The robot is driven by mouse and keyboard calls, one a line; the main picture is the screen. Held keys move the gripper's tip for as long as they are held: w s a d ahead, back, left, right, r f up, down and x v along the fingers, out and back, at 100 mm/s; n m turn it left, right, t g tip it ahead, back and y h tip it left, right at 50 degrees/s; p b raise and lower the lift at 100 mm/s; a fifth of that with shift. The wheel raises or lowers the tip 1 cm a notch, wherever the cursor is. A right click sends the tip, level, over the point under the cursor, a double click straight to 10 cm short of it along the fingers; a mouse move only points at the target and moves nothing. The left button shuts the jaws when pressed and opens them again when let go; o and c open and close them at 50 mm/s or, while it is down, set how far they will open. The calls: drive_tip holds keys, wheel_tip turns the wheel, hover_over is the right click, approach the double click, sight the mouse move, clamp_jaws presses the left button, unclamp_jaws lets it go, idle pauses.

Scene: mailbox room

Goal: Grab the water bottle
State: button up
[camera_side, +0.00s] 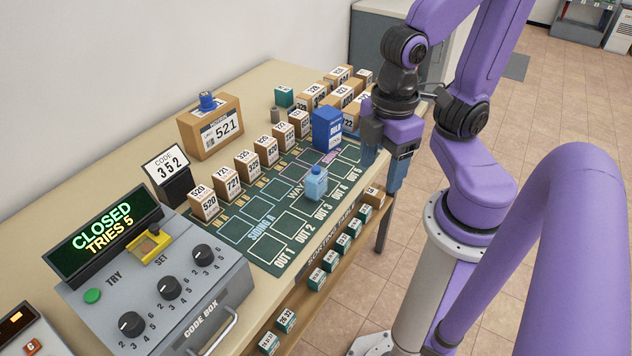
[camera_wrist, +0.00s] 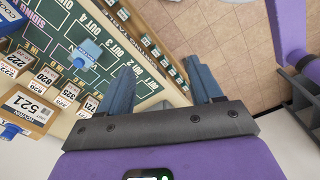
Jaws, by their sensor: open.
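The water bottle (camera_side: 315,185) is small and light blue with a darker blue cap. It stands upright on the green sorting mat (camera_side: 262,252), near OUT 3. In the wrist view the bottle (camera_wrist: 88,50) shows left of my fingers, on the mat. My gripper (camera_side: 383,172) is open and empty, to the right of the bottle, by the table's right edge. In the wrist view my gripper (camera_wrist: 160,63) has its two blue fingers spread, with floor and table edge between them. Nothing touches the bottle.
A dark blue box (camera_side: 327,130) stands behind the bottle. A row of numbered cartons (camera_side: 247,165) lines the mat's far side. The large 521 carton (camera_side: 211,127) and code box (camera_side: 160,290) stand to the left. The mat around the bottle is mostly clear.

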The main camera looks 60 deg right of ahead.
drive_tip(key=shift+o, duration=1.4)
drive_tip(key=n+t+h, duration=0.3)
drive_tip(key=n+h, duration=0.5)
drive_tip(key=h, duration=0.7)
approach(314, 173)
drive_tip(key=x, duration=1.3)
drive_tip(key=shift+s, duration=0.1)
drive_tip(key=c, duration=1.3)
